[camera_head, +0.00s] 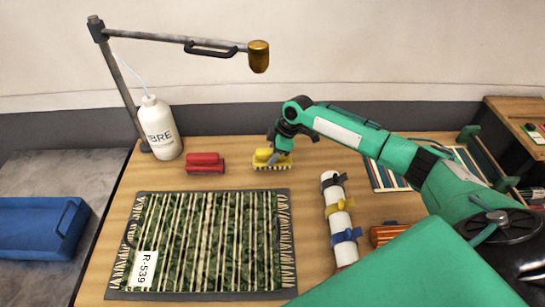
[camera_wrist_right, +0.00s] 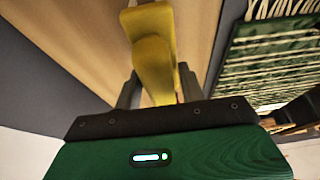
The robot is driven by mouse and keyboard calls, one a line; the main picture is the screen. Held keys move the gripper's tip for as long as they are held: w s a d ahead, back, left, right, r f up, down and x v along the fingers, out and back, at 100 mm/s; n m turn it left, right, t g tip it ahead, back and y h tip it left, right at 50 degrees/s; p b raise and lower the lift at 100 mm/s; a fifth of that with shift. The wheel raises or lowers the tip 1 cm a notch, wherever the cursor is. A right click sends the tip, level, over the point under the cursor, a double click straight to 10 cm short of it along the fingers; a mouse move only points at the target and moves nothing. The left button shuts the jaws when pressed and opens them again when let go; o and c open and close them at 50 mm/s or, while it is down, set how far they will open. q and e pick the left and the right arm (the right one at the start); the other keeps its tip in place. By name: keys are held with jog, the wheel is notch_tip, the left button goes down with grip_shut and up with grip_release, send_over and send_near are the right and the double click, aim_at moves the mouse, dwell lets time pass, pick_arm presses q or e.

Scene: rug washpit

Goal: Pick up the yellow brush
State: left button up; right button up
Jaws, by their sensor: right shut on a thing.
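The yellow brush (camera_head: 271,160) is at the back middle of the wooden table, bristles down. I cannot tell whether it still touches the table. My right gripper (camera_head: 276,152) is above it and shut on its yellow handle, partly hiding it in the head view. In the right wrist view the yellow brush (camera_wrist_right: 153,50) sits between the two dark fingers of my right gripper (camera_wrist_right: 157,92). My left gripper is in neither view.
A red brush (camera_head: 205,162) lies left of the yellow one. The striped green rug (camera_head: 210,240) with its R-539 tag is in front. A white bottle (camera_head: 159,128) stands back left, under a lamp-like arm (camera_head: 180,40). A white roll with straps (camera_head: 338,205) is at right.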

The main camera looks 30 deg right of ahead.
notch_tip(320, 180, up, 19)
jog(key=b, duration=0.3)
jog(key=shift+r+b, duration=0.15)
jog(key=shift+b, duration=0.2)
